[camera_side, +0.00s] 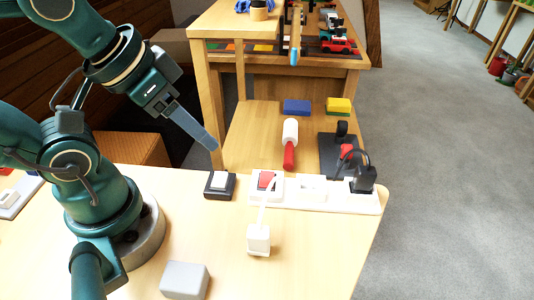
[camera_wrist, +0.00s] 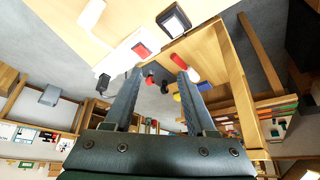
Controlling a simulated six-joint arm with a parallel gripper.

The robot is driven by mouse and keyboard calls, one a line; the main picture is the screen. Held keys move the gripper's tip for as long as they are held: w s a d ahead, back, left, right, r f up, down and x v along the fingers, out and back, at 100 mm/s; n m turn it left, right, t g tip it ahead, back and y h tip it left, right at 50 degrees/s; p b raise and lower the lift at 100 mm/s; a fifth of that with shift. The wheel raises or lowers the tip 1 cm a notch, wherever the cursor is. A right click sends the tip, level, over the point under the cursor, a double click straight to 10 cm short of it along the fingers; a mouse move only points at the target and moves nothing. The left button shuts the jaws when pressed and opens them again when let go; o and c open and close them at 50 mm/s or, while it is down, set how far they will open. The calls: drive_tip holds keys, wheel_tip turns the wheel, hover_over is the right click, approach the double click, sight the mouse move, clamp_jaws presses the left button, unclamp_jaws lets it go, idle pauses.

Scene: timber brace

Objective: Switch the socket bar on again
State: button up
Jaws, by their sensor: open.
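The white socket bar (camera_side: 312,198) lies on the pale wooden table, and it also shows in the wrist view (camera_wrist: 118,60). Its red rocker switch (camera_side: 267,180) is at its left end; the switch also shows in the wrist view (camera_wrist: 141,49). I cannot tell the rocker's position. A black plug (camera_side: 364,178) sits in the right end of the bar. My gripper (camera_side: 214,147) is in the air left of the bar, above and apart from it. In the wrist view its two fingers (camera_wrist: 155,80) stand apart with nothing held between them.
A black-framed white switch (camera_side: 219,184) is just left of the bar. A white block-shaped piece (camera_side: 258,238) stands in front of the bar. A grey block (camera_side: 185,280) lies near the front. A red-and-white cylinder (camera_side: 290,145) and blue and yellow blocks are behind.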

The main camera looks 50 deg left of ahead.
clamp_jaws()
idle(1.5)
